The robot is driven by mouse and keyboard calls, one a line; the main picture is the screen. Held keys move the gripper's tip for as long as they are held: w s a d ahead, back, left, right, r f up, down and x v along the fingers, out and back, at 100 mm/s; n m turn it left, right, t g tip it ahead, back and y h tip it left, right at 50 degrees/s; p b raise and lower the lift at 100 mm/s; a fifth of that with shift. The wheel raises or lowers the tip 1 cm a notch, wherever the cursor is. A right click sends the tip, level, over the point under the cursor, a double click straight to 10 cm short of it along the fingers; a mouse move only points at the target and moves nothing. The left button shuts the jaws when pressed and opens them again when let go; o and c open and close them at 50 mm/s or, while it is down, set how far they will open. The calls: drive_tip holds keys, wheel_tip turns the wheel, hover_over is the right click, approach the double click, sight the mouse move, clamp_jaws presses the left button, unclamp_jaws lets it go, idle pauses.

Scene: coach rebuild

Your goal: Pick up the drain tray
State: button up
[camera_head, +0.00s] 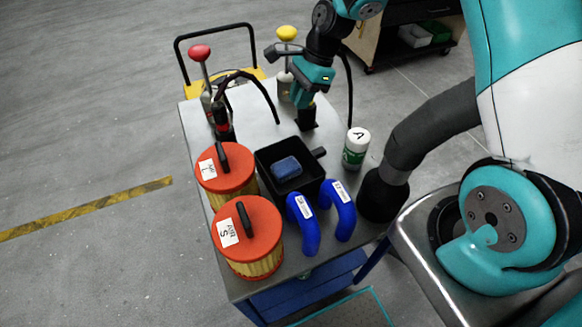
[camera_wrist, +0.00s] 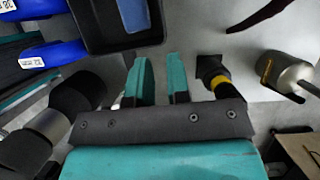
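The drain tray (camera_head: 264,161) is a square, black, open-topped tray near the middle of the grey cart top, with a blue sponge-like block (camera_head: 287,166) in it.
Two red-lidded filters (camera_head: 247,240) stand left and front of the tray. Two blue curved hoses (camera_head: 303,226) lie in front right. A white bottle (camera_head: 355,148) stands right of the handle. Black cables and a red-knobbed tool (camera_head: 200,53) are at the back left.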

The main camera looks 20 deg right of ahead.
drive_tip(key=p, duration=0.2)
hover_over(278, 147)
drive_tip(key=d, duration=0.2)
wheel_tip(278, 147, down, 9)
drive_tip(key=shift+d+p+x, duration=0.2)
drive_tip(key=shift+p+x, duration=1.25)
drive_tip(key=shift+x, duration=1.4)
drive_tip(key=shift+w+f, duration=0.1)
drive_tip(key=shift+w, duration=0.1)
drive_tip(key=shift+c, duration=0.5)
clamp_jaws()
